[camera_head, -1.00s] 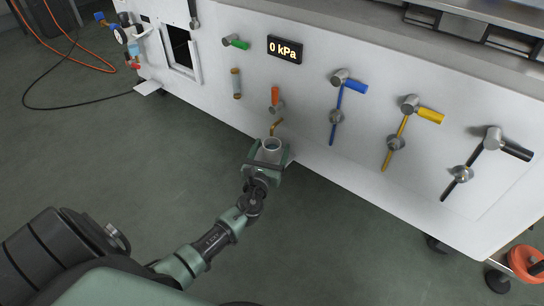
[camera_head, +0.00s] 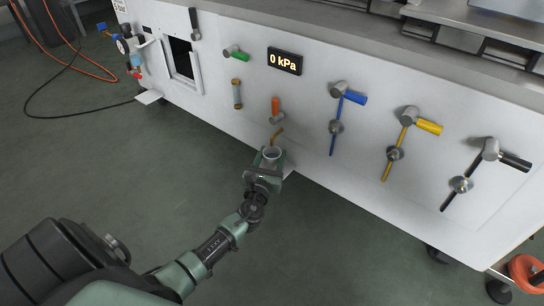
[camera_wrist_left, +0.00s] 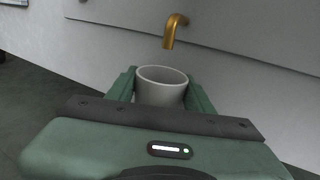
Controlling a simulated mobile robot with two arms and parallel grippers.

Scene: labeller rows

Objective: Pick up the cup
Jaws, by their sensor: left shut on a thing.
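The light grey cup (camera_head: 271,153) is upright between the fingers of my left gripper (camera_head: 268,160), which is shut on it. In the left wrist view the cup (camera_wrist_left: 161,86) shows its open rim and upper wall between the green fingers of the gripper (camera_wrist_left: 161,92); its lower part is hidden by the gripper body. A brass spout (camera_wrist_left: 174,31) is just beyond the cup, and the cup's rim looks apart from it. The spout also shows in the head view (camera_head: 277,136), below an orange-handled tap (camera_head: 276,106). My right gripper is not in view.
A white machine panel (camera_head: 310,120) stands in front, with a "0 kPa" display (camera_head: 285,61). Blue (camera_head: 354,97), yellow (camera_head: 428,126) and black (camera_head: 514,161) handled valves stick out on the right. The green floor on the left is mostly clear.

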